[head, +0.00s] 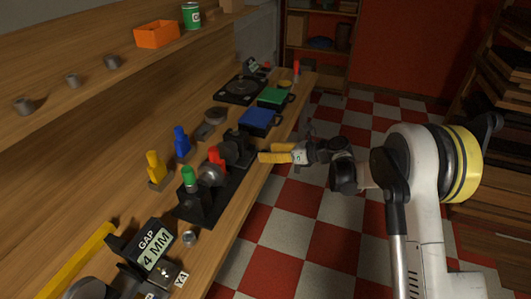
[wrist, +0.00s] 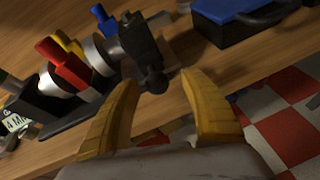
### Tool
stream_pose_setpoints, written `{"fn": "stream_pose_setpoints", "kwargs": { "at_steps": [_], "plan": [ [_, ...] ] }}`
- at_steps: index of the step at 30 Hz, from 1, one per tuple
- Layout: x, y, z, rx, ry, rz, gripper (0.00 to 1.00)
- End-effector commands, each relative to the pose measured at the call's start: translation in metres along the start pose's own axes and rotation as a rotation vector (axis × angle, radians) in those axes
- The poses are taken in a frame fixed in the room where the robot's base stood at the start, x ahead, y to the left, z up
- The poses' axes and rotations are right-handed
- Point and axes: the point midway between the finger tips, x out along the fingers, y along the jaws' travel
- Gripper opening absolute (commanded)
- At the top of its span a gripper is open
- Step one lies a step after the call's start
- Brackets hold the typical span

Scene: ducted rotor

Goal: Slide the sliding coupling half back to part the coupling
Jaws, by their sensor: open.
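The coupling assembly stands on a dark base (head: 196,210) on the bench. It carries a green-topped post (head: 190,180), a silver disc (head: 210,175), a red upright piece (head: 216,157) and a black block (head: 237,150) at its far end. I cannot tell for certain which part is the sliding half. In the wrist view the red piece (wrist: 66,66) stands by silver round parts, and a black knob (wrist: 152,80) sticks out of the black block. My gripper (head: 264,154) is open and empty beside the bench edge, its yellow fingers (wrist: 160,82) either side of the knob in the picture; contact is not visible.
A blue-lidded box (head: 260,118) and a green-lidded box (head: 274,97) stand beyond the assembly. Blue (head: 181,142) and yellow (head: 156,168) upright pieces stand behind it. A "GAP 4 MM" sign (head: 154,248) is at the near end. The checkered floor beside the bench is clear.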

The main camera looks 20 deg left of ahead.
Motion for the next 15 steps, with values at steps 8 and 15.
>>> {"fn": "stream_pose_setpoints", "kwargs": {
  "at_steps": [8, 15],
  "plan": [
    [-0.064, -0.001, 0.0, 0.001, -0.001, -0.004, 0.53],
    [-0.098, -0.001, 0.0, 0.0, -0.001, -0.003, 0.53]
  ]
}}
